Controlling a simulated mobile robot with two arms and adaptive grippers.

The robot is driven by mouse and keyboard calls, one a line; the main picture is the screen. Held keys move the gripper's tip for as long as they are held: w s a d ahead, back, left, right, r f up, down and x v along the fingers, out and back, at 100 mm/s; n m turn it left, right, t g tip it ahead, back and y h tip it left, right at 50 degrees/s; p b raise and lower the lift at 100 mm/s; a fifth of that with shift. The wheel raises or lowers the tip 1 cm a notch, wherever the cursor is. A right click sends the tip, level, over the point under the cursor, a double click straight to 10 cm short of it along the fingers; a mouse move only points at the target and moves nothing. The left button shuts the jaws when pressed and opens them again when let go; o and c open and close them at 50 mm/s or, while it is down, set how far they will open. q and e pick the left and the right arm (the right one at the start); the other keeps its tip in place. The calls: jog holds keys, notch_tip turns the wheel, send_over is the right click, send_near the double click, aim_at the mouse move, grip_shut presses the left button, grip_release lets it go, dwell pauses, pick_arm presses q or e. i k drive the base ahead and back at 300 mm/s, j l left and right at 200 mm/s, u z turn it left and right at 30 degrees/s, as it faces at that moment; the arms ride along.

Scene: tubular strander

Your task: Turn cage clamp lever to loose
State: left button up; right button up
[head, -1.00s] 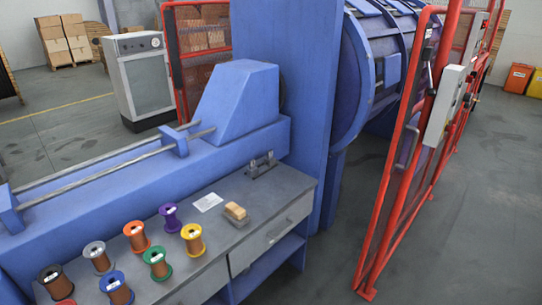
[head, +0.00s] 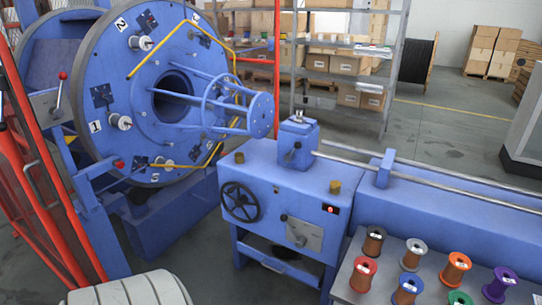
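A lever with a red knob (head: 62,76) stands nearly upright on a grey plate (head: 46,102) at the left, beside the big blue cage disc (head: 110,65). It may be the clamp lever, but I cannot read a label on it. A second red knob (head: 119,164) shows at the lower left rim of the disc. The disc carries wire bobbins (head: 120,122) and number marks. Neither of my grippers is in view.
Red guard frames (head: 55,190) stand at the left front. A blue machine block (head: 275,190) with a black handwheel (head: 240,202) stands in the middle. Coloured spools (head: 375,240) stand on a bench at the lower right. Shelving (head: 395,70) is behind.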

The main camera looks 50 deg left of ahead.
aim_at(289, 157)
jog(key=u, duration=1.55)
